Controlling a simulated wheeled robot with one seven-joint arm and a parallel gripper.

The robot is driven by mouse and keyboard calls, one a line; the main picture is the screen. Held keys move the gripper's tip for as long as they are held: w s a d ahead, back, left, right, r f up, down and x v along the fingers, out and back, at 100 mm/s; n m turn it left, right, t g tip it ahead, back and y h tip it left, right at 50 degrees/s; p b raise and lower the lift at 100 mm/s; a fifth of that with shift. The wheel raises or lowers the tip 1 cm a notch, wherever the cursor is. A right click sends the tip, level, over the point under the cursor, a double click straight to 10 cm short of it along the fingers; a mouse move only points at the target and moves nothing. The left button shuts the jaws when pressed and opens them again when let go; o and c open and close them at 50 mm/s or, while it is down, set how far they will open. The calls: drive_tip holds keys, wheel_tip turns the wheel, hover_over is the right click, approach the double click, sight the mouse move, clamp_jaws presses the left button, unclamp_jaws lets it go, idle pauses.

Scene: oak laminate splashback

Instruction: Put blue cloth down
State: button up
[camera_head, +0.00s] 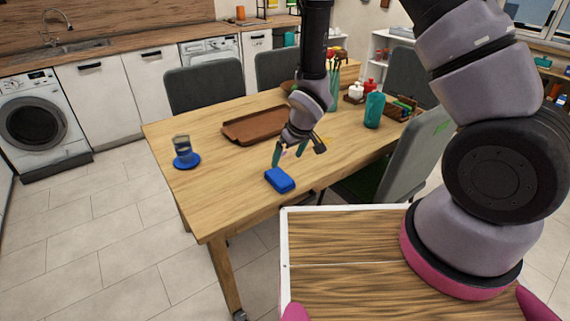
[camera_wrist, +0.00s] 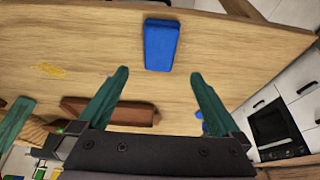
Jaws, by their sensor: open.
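The blue cloth (camera_head: 280,180) lies as a small folded block on the wooden table (camera_head: 215,205), near its front edge. In the wrist view the cloth (camera_wrist: 161,45) rests on the table top beyond my fingertips, roughly in line with the gap between them. My gripper (camera_head: 288,152) is above the table, just behind the cloth in the head view. In the wrist view its two green fingers (camera_wrist: 158,78) are spread wide with nothing between them. The cloth is apart from the fingers in that view.
A brown tray (camera_head: 250,130) lies behind my gripper. A blue glass on a blue saucer (camera_head: 187,161) stands at the left. A teal vase (camera_head: 374,110) and a small wooden tray of items stand at the right. Grey chairs (camera_head: 203,86) surround the table. The left front of the table is bare.

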drive_tip(key=d+r+m+t, duration=0.1)
drive_tip(key=d+r+m, duration=0.1)
drive_tip(key=d+r, duration=0.5)
drive_tip(key=w+d+r+m+h, duration=0.1)
drive_tip(key=d+r+m, duration=0.15)
drive_tip(key=r, duration=0.85)
drive_tip(key=d+r+m+t, duration=0.1)
drive_tip(key=d+r+m, duration=0.1)
drive_tip(key=d+r, duration=0.5)
drive_tip(key=s+d+r+m, duration=0.2)
drive_tip(key=s+r, duration=0.6)
drive_tip(key=s+d+r+m+t, duration=0.1)
drive_tip(key=s+d+r+m, duration=0.1)
drive_tip(key=s+r, duration=0.6)
drive_tip(key=shift+s+d+r, duration=0.3)
drive_tip(key=shift+d+r, duration=0.35)
drive_tip(key=shift+d, duration=0.2)
drive_tip(key=shift+m, duration=0.25)
